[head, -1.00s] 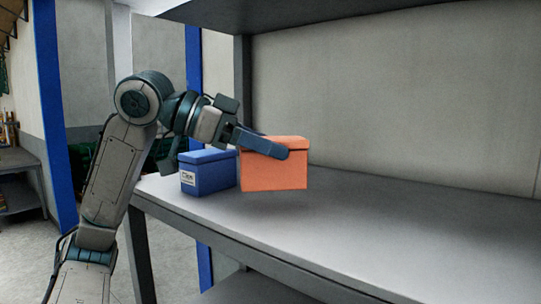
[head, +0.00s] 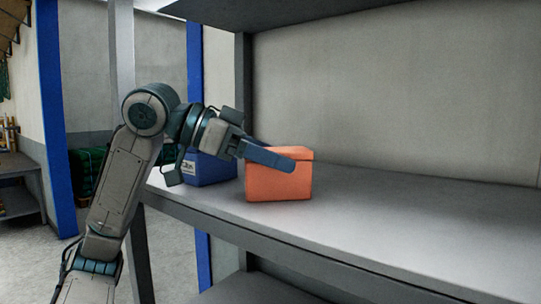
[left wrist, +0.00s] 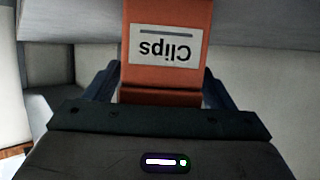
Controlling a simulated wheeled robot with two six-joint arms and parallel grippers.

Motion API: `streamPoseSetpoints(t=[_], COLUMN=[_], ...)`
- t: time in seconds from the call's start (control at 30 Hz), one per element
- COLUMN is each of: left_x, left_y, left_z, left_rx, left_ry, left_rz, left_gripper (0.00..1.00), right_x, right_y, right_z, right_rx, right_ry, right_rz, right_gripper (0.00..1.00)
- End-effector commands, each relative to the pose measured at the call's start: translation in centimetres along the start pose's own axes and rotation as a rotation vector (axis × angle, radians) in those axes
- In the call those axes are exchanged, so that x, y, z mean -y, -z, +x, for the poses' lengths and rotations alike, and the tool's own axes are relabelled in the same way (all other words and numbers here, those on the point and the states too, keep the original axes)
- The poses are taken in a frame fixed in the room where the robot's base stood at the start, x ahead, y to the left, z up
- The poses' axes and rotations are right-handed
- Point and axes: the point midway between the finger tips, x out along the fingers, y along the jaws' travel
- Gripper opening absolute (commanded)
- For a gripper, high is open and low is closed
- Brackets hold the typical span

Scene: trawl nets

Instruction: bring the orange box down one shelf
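The orange box (head: 280,182) is at the upper shelf (head: 400,222), close to its front edge. My left gripper (head: 278,155) is shut on it, with one finger along the near side and the other mostly hidden behind. In the left wrist view the orange box (left wrist: 165,75) sits between the two fingers, its white "Clips" label upside down. Whether its underside touches the shelf or hangs just above is hard to tell. Part of a lower shelf (head: 262,290) shows beneath the upper one. My right gripper is not in view.
A blue box (head: 210,172) stands just left of the orange box, partly hidden by my left arm. A blue upright post (head: 196,90) and a grey post are at the shelf's left end. The upper shelf to the right is bare.

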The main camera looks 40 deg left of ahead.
Motion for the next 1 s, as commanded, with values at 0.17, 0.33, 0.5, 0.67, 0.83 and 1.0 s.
streamPoseSetpoints(t=[0.17, 0.33, 0.5, 0.67, 0.83, 1.0], left_x=[0.0, 0.0, 0.1, 0.0, 0.0, 0.0], left_y=[0.0, 0.5, 0.1, 0.1, 0.3, 0.3], left_z=[0.0, -0.2, -2.6, -6.3, -9.7, -11.6], left_rx=[0.0, -0.001, -0.003, -0.004, -0.003, -0.001], left_ry=[0.0, -0.001, 0.005, 0.004, 0.002, 0.001], left_rz=[0.0, 0.0, -0.001, -0.001, 0.0, -0.001], left_gripper=[0.76, 0.76, 0.76, 0.76, 0.76, 0.76], right_x=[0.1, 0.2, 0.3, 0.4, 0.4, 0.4], right_y=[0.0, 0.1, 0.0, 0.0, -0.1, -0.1], right_z=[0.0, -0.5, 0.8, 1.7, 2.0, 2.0], right_rx=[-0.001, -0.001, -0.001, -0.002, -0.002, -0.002], right_ry=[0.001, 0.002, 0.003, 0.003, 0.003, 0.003], right_rz=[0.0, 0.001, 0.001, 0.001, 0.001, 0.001], right_gripper=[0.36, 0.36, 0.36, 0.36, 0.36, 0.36])
